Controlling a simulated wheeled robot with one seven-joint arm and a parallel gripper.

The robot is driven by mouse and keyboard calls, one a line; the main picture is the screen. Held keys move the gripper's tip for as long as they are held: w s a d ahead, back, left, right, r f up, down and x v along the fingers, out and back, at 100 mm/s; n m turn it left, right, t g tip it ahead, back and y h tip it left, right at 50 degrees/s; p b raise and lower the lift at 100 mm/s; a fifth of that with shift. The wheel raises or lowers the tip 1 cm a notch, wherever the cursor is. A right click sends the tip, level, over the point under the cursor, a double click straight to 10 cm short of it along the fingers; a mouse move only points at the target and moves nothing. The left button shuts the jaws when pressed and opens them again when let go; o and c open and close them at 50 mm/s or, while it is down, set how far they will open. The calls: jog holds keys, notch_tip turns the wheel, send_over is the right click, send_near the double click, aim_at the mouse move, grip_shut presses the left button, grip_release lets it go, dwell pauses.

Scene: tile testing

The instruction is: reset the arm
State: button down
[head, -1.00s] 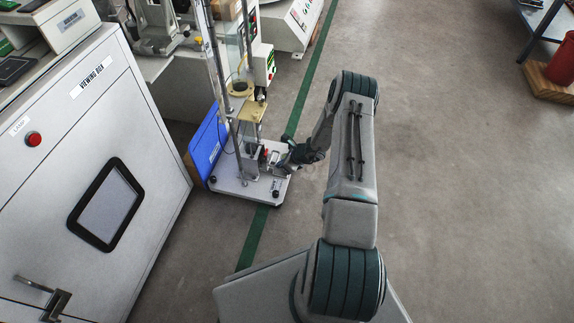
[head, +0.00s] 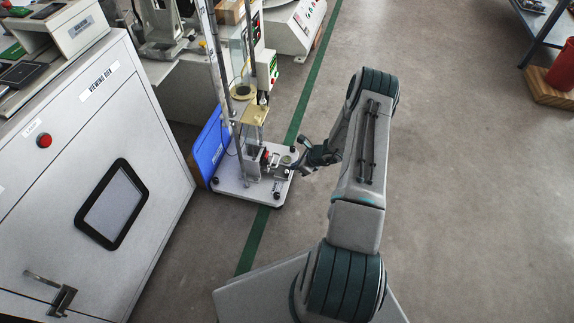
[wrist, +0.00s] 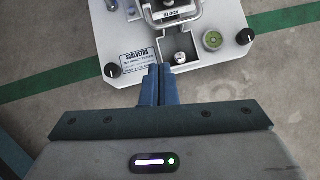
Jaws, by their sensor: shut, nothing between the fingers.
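My arm reaches forward from my base at the bottom of the head view, and my gripper (head: 296,169) is at the right side of a test stand (head: 237,187) with a white base plate. In the wrist view my gripper (wrist: 161,75) has its two blue fingers together, with nothing between them.
A grey viewing box (head: 112,203) stands close on the left, with a handle sticking out. A blue panel (head: 209,143) leans beside the stand. A red cylinder (head: 563,64) is at the far right. The floor right of my arm is clear.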

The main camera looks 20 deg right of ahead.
jog(key=p+v, duration=0.1)
jog(key=v, duration=0.5)
jog(key=shift+p, duration=0.35)
jog(key=s+a+r+n+g+p, duration=0.1)
jog(key=a+r+n+p, duration=0.35)
jog(key=r, duration=0.95)
jog(key=a+r+n+g+p, duration=0.1)
jog(key=a+r+n+p, duration=0.4)
jog(key=r, duration=1)
jog(key=s+a+r+n+g+p, duration=0.1)
jog(key=a+r+n+p, duration=0.4)
jog(key=r, duration=0.9)
jog(key=s+a+r+n+h+p, duration=0.2)
jog(key=s+r+n+p, duration=0.4)
jog(key=r, duration=1.1)
jog(key=s+a+r+n+h+p, duration=0.2)
jog(key=s+r+n+p, duration=0.5)
jog(key=s+r+p, duration=0.5)
jog(key=s+r+h, duration=0.1)
jog(key=s+r, duration=0.3)
jog(key=r, duration=0.1)
jog(key=shift+s+r, duration=0.25)
jog(key=shift+s, duration=0.15)
